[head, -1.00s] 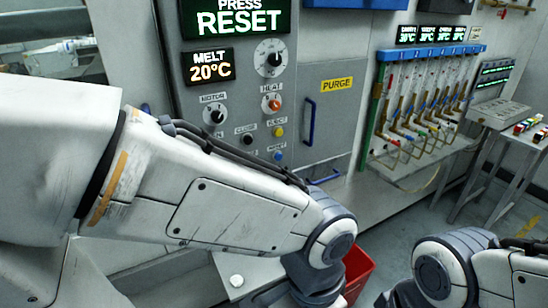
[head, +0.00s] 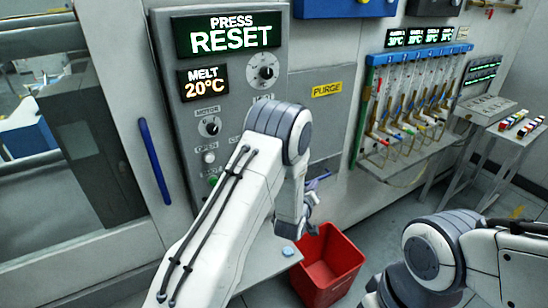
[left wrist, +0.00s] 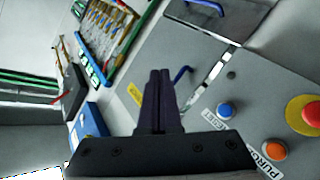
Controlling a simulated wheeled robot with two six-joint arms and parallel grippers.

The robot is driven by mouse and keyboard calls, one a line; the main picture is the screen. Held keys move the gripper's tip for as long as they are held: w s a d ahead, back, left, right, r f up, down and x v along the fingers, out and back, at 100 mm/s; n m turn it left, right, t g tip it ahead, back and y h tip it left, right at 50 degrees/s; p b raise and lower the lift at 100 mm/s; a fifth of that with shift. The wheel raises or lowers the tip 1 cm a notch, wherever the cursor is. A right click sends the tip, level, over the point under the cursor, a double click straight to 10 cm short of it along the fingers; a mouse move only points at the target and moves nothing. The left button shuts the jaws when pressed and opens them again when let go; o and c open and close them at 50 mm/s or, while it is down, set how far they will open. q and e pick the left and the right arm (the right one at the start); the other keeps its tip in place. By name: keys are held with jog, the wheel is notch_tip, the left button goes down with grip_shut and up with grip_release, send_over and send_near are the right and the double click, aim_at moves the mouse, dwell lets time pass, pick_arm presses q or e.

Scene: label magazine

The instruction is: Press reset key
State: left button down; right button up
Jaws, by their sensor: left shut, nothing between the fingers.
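The panel sign (head: 229,33) reads PRESS RESET in the head view. In the left wrist view a blue button (left wrist: 225,110) sits on the grey panel, with a partly readable label beside it. It is hidden behind my left arm in the head view. My left gripper (left wrist: 160,75) is shut and empty in the left wrist view, its fingers to the left of the blue button and apart from it. In the head view the gripper is mostly hidden beyond my left wrist, low in front of the machine. My right gripper is out of view.
An orange button (left wrist: 274,150) and a red mushroom button (left wrist: 305,115) are close to the blue one. A blue handle (left wrist: 181,75) is near the fingertips. A red bin (head: 328,268) stands on the floor. A hose rack (head: 415,100) is farther right.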

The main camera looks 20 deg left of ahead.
pick_arm(q)
jog(key=s+a+n+t+y+p, duration=0.1)
jog(key=a+n+t+y, duration=0.1)
jog(key=a, duration=0.5)
jog(key=shift+a+f+n+t, duration=0.3)
jog(key=shift+f+n+t, duration=0.1)
jog(key=shift+n+t, duration=0.2)
jog(key=w+a+b, duration=0.1)
jog(key=w+a, duration=0.4)
jog(key=a, duration=0.2)
jog(key=shift+b, duration=0.35)
jog(key=shift+w, duration=0.1)
dwell(1.2)
